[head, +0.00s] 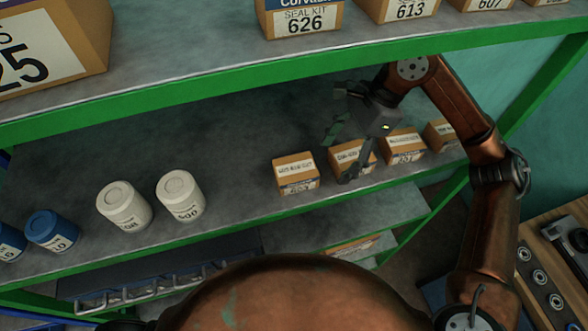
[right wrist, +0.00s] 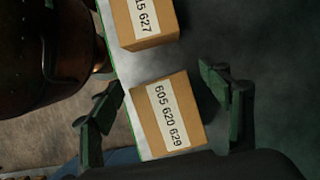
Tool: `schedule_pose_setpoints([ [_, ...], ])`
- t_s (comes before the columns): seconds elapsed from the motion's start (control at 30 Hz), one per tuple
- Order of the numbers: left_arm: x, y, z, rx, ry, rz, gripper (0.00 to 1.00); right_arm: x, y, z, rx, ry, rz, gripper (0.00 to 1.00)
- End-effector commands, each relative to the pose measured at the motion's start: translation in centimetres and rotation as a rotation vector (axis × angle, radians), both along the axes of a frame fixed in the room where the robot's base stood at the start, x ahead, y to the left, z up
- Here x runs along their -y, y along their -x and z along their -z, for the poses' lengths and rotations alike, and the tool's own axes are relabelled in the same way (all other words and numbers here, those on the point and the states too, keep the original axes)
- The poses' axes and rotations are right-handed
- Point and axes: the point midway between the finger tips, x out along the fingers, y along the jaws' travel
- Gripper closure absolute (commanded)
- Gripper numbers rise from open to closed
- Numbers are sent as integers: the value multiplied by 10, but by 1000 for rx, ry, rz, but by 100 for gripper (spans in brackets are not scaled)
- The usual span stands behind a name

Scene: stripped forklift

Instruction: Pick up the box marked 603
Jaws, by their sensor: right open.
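Several small cardboard boxes stand in a row on the middle shelf in the head view. I cannot read 603 on any of them. My right gripper (head: 338,160) is open over the second box from the left (head: 352,157), and a finger covers part of its front. In the right wrist view, a box with a top label reading 605 620 629 (right wrist: 168,112) lies between the open fingers (right wrist: 161,80), with a gap on both sides. Another box (right wrist: 146,22), whose label ends in 627, is above it in the picture. My left gripper is out of view.
The leftmost small box (head: 296,174) stands close beside. Two white jars (head: 181,196) and blue jars (head: 52,230) stand further left on the green-edged shelf (head: 235,225). The upper shelf (head: 200,103) with larger boxes, including one marked 626 (head: 303,18), overhangs the back.

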Motion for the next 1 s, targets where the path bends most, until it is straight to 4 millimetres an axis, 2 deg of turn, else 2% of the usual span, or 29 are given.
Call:
schedule_pose_setpoints([
  [0.1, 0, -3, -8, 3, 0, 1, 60, -22, 7, -3, 2, -2, -6, 29],
  [0.43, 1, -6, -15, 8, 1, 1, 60, -49, 15, -1, 0, -2, -4, 29],
  [0.7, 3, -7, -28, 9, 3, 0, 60, -89, 28, -3, 1, -2, -5, 29],
  [0.8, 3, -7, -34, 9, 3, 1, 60, -90, 28, 6, -3, -2, -1, 29],
  [1.0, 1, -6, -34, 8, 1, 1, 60, -92, 28, 10, 0, -3, 0, 29],
])
